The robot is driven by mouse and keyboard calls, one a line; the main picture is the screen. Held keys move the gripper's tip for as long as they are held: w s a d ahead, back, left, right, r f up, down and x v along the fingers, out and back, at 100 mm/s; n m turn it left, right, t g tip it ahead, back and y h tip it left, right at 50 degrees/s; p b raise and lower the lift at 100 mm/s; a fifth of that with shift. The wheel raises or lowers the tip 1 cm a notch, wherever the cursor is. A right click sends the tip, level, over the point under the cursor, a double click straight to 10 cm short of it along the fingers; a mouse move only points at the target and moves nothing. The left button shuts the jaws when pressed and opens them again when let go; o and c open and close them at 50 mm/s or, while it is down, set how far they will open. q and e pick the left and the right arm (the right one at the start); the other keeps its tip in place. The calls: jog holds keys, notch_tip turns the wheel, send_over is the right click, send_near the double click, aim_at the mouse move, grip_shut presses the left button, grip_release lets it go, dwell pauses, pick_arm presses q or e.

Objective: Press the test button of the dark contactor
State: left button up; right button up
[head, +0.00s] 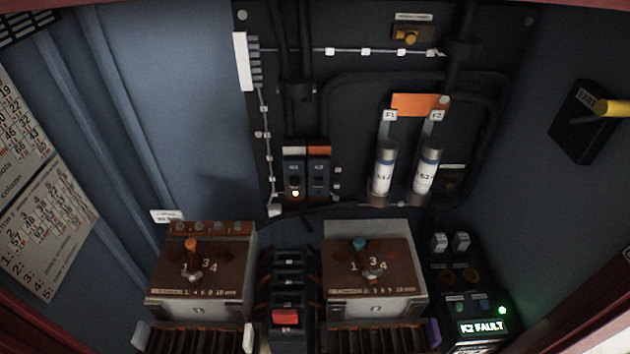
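Two small contactors stand side by side on the dark back panel in the head view. The left contactor (293,168) has a glowing lamp (295,193) near its bottom. The right contactor (318,175) shows no lit lamp, so it is the dark one. It has a bluish-grey front and an orange strip above it. Its test button is too small to make out. Neither of my grippers is in view, and nothing covers the contactors.
Two brown-topped transformer blocks (205,285) (375,255) stand below, with a dark stack (288,285) between them. Two fuses (383,165) (425,165) hang to the right. A lit display (483,327) reads "K2 FAULT". A yellow-handled switch (590,115) sticks out at right.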

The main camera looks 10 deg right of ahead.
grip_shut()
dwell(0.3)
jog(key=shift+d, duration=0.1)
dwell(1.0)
